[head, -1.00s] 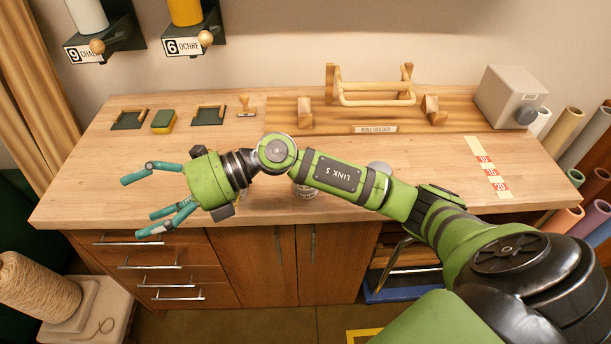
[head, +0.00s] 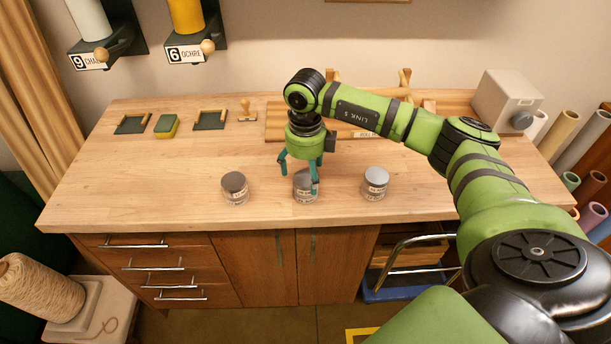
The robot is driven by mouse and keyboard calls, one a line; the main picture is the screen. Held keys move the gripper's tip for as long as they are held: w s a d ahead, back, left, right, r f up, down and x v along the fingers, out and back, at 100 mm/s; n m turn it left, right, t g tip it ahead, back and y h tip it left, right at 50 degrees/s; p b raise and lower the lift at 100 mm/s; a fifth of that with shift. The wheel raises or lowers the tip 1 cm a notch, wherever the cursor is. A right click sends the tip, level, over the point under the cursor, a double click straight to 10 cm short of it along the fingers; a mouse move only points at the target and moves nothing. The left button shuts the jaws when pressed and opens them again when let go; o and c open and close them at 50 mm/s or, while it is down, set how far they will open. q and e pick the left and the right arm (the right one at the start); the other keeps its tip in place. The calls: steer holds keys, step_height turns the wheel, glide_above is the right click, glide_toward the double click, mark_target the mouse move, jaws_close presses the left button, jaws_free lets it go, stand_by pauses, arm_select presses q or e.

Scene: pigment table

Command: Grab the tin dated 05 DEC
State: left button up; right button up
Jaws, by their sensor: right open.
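Three small tins with grey lids stand upright in a row near the front edge of the table. The left tin (head: 235,189) has a dark lid, the middle tin (head: 305,193) sits under my gripper, and the right tin (head: 375,184) has a lighter grey lid. Their labels are too small to read, so I cannot tell which is dated 05 DEC. My right gripper (head: 300,187) is open and points down at the middle tin, its teal fingers around it or just in front of and beside it. My fingers partly hide this tin. My left gripper is out of view.
The wooden table (head: 130,190) is clear left of the tins. Behind stand two dark trays, a green-yellow sponge (head: 167,126), a wooden stamp (head: 246,112) and the wooden roll holder, partly behind my arm. A grey-white box (head: 505,100) stands at the back right.

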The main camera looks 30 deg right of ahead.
steer(key=shift+f, duration=1.1)
steer(key=c, duration=1.3)
steer(key=shift+r, duration=0.1)
